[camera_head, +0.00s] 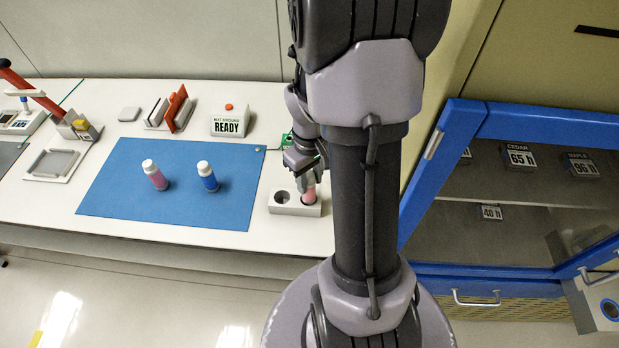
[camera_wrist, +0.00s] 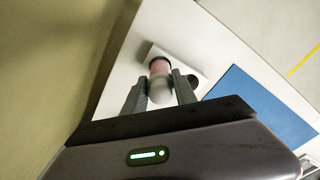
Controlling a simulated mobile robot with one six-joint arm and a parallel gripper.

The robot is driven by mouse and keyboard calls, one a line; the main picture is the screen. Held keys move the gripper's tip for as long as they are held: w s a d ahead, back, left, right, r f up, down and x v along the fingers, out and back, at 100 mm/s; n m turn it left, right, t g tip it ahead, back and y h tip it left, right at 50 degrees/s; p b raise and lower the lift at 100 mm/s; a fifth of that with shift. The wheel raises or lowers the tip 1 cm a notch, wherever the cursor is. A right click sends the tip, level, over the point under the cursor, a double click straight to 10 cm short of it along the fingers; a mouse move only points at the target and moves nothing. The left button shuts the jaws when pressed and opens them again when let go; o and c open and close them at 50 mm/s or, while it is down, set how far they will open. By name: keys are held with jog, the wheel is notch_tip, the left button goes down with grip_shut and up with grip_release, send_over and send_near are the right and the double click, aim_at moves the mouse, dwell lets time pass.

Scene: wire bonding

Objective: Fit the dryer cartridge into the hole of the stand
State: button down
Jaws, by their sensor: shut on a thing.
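The stand (camera_head: 296,210) is a small white block at the right of the bench top, with a round hole (camera_head: 282,198) open and empty at its left. The pink dryer cartridge (camera_head: 309,194) is upright at the stand's right side, its lower end at the dark right-hand hole. I cannot tell how deep it sits. My gripper (camera_head: 306,172) is above the stand, shut on the cartridge's upper part. In the wrist view the cartridge's pale cap (camera_wrist: 160,90) is between my two fingers (camera_wrist: 160,90), with the stand (camera_wrist: 188,68) beyond.
A pink bottle (camera_head: 155,175) and a blue bottle (camera_head: 207,177), both white-capped, stand on the blue mat (camera_head: 180,205). A READY sign (camera_head: 230,123) and a rack (camera_head: 170,112) are behind. An open blue-framed cabinet (camera_head: 480,270) is at right. The mat's front part is clear.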

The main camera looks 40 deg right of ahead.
aim_at(310, 189)
jog(key=shift+f+b, duration=1.55)
jog(key=shift+f, duration=0.4)
jog(key=c, duration=0.9)
grip_release()
jog(key=shift+r, duration=0.1)
notch_tip(310, 189, up, 17)
jog(key=p, duration=0.7)
jog(key=shift+r, duration=0.2)
